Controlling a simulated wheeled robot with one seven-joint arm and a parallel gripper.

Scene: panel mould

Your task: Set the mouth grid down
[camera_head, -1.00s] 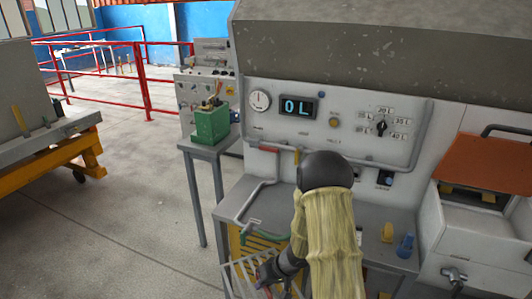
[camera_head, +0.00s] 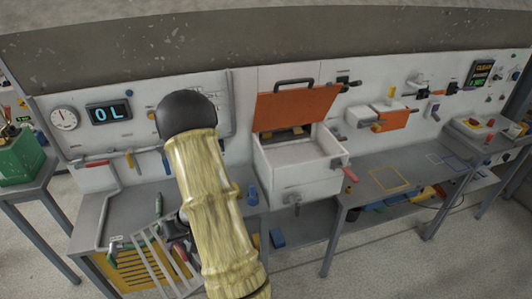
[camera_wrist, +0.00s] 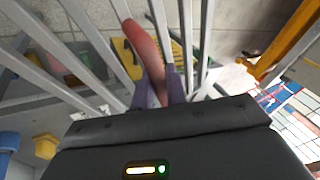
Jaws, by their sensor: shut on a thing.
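The mouth grid (camera_head: 158,262) is a light grey frame of parallel bars with a red handle (camera_head: 180,251). It hangs tilted at the front of the left bench in the head view, partly hidden by my arm. In the wrist view the grey bars (camera_wrist: 160,20) fill the upper left, and the red curved handle (camera_wrist: 148,52) stands between the fingers. My gripper (camera_wrist: 160,88) is shut on this handle. In the head view the fingers are mostly hidden behind my forearm.
The left bench (camera_head: 88,215) has yellow slats (camera_head: 115,272) below its front. A white box with a raised orange lid (camera_head: 300,105) stands right of my arm. A green box (camera_head: 18,155) stands at left.

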